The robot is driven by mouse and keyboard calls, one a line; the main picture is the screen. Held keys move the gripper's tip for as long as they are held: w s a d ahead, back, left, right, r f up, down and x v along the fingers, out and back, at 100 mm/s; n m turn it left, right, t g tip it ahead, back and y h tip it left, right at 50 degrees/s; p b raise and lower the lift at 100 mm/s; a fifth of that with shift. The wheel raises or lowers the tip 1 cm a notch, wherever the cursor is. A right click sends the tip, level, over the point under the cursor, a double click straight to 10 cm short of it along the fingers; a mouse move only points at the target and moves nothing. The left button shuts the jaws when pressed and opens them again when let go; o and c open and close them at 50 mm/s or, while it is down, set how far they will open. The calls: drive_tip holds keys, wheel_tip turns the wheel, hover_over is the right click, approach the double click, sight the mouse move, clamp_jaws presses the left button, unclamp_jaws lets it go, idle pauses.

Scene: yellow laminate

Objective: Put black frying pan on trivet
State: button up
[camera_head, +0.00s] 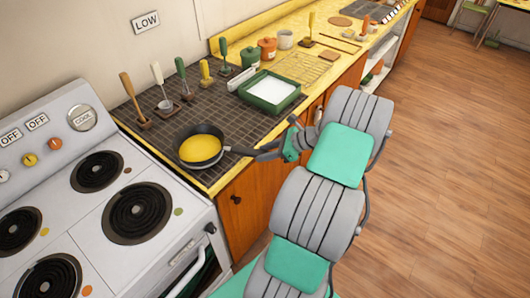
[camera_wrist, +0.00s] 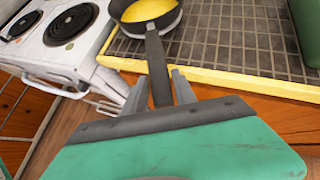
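The black frying pan (camera_head: 200,160) with yellow contents sits on the dark tiled part of the counter, near its front edge. Its handle points toward my gripper (camera_head: 262,152). In the wrist view the pan (camera_wrist: 155,28) is at the top, and its handle runs down between the two fingers of my gripper (camera_wrist: 160,80). The fingers are open, with a small gap on each side of the handle. A flat round brown piece (camera_head: 340,21) far along the counter may be the trivet; a wire rack (camera_head: 305,67) lies nearer. I cannot tell which is the trivet.
A white stove (camera_head: 75,215) stands left of the pan. A green tray (camera_head: 270,92) is behind and right of it. Several upright utensils (camera_head: 180,78) line the wall side. Pots (camera_head: 267,48) stand farther back. The wooden floor (camera_head: 450,150) at right is open.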

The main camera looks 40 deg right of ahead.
drive_tip(key=o, duration=0.6)
drive_tip(key=shift+c, duration=0.2)
drive_tip(key=shift+c, duration=0.6)
drive_tip(key=shift+s+d+r+p, duration=0.3)
drive_tip(key=shift+s+r+p, duration=0.15)
drive_tip(key=shift+r+p, duration=0.15)
drive_tip(key=shift+s+d+r+p, duration=0.3)
drive_tip(key=shift+s+r+p, duration=0.15)
drive_tip(key=shift+r, duration=0.2)
drive_tip(key=shift+s+d+r, duration=0.1)
drive_tip(key=shift+s+d, duration=0.05)
drive_tip(key=shift+d, duration=0.05)
drive_tip(key=v, duration=0.4)
drive_tip(key=shift+a+r, duration=0.1)
drive_tip(key=shift+r, duration=0.45)
